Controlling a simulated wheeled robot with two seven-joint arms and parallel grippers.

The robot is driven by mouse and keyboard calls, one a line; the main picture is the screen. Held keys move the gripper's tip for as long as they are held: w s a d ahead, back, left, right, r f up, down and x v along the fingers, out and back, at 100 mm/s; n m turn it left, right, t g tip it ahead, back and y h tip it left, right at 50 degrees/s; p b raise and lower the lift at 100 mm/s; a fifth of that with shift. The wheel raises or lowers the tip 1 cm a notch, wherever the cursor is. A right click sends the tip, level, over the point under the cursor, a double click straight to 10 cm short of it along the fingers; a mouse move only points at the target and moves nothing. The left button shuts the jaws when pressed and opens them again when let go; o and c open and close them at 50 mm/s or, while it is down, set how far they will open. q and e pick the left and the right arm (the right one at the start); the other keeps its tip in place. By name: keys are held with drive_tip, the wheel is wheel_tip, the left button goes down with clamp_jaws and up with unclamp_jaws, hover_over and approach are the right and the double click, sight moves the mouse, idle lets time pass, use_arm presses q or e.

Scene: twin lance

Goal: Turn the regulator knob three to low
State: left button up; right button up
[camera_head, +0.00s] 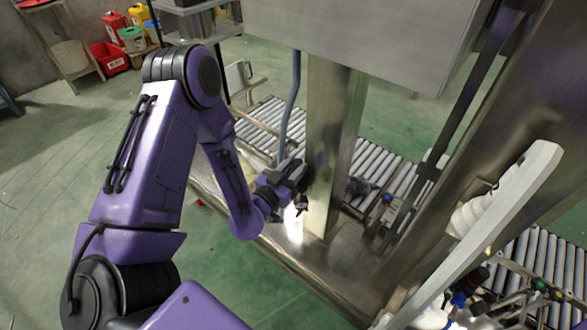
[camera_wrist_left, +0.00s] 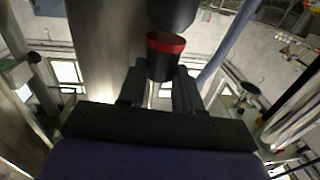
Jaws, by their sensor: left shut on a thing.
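A black regulator knob with a red band (camera_wrist_left: 164,62) shows in the wrist view, below a larger dark cylindrical body (camera_wrist_left: 172,14). My left gripper (camera_wrist_left: 160,88) has one finger on each side of the knob's lower part and is shut on it. In the head view my left gripper (camera_head: 296,180) is beside a metal post (camera_head: 329,140), and the knob is too small and hidden to make out. I cannot read any number or setting mark on the knob. My right gripper is in neither view.
A large metal box (camera_head: 350,35) hangs above the post. A grey hose (camera_head: 291,105) runs down close to my left gripper. Roller conveyors (camera_head: 375,165) lie behind the post. A pale slanted beam (camera_head: 485,235) stands at the right.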

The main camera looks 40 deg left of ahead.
use_arm(q)
drive_tip(key=shift+d+n+y+b, duration=0.15)
drive_tip(key=shift+n+y+b, duration=0.15)
drive_tip(key=shift+n+y, duration=0.3)
drive_tip(key=shift+y, duration=0.5)
drive_tip(key=o, duration=1.1)
drive_tip(key=shift+c, duration=0.2)
drive_tip(key=s+d, duration=0.1)
drive_tip(key=s, duration=0.9)
drive_tip(key=shift+d, duration=0.2)
drive_tip(key=shift+r, duration=0.1)
